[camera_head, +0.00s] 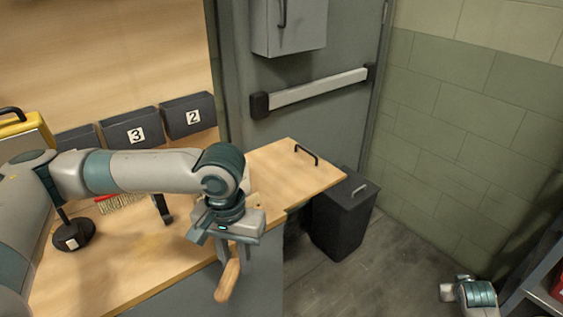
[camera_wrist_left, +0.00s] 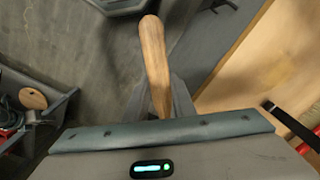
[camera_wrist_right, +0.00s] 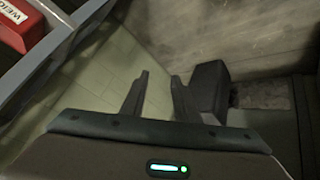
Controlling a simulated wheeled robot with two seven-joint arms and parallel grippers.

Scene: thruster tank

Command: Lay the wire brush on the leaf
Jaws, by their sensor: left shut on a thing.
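My left gripper (camera_head: 230,250) is shut on a wooden-handled tool, which I take to be the wire brush (camera_head: 228,282). Its handle hangs down at a tilt, off the bench's front edge. In the left wrist view the wooden handle (camera_wrist_left: 153,60) stands up between the fingers; no bristles are visible. The leaf (camera_head: 285,178) looks to be the bare wooden panel at the bench's right end, with a black handle on it. It is up and right of my left gripper, apart from the tool. My right gripper (camera_wrist_right: 155,98) is open and empty, away from the bench.
The bench (camera_head: 130,275) holds a red strip with bristles (camera_head: 120,203), a black round-based stand (camera_head: 73,235) and numbered dark bins (camera_head: 138,130). A dark lidded bin (camera_head: 343,215) stands on the floor beside the leaf. A shelf with a red box (camera_wrist_right: 22,25) is near my right gripper.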

